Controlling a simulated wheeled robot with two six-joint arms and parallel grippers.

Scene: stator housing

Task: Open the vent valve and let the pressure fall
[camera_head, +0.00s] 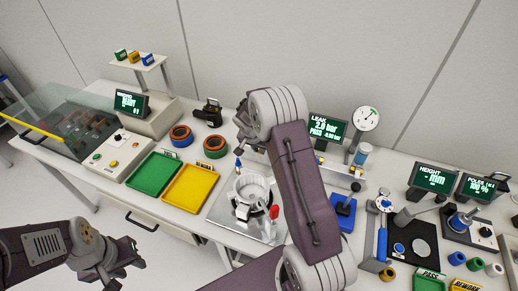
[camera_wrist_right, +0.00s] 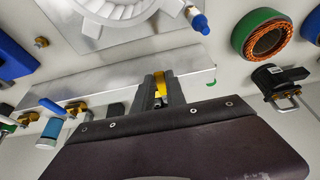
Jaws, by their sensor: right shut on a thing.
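In the right wrist view my right gripper (camera_wrist_right: 160,88) is shut on a small yellow handle (camera_wrist_right: 160,78) at the edge of a silver manifold bar (camera_wrist_right: 110,85); this looks like the vent valve. In the head view my right arm hides this gripper and the handle. The leak display (camera_head: 327,130) reads 2.0 bar and PASS. A round dial gauge (camera_head: 367,118) stands beside it. The silver stator housing (camera_head: 250,190) sits on a metal plate with a red-handled clamp (camera_head: 274,211). My left gripper (camera_head: 120,268) is empty at the lower left, its fingers apart.
A blue-handled valve (camera_wrist_right: 50,107) sits on the same bar. Green (camera_head: 154,172) and yellow (camera_head: 190,185) trays lie left of the housing. Orange-wound rings (camera_head: 215,147) and a black device (camera_head: 208,113) stand behind them. Height and polarity displays (camera_head: 433,178) are at the right.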

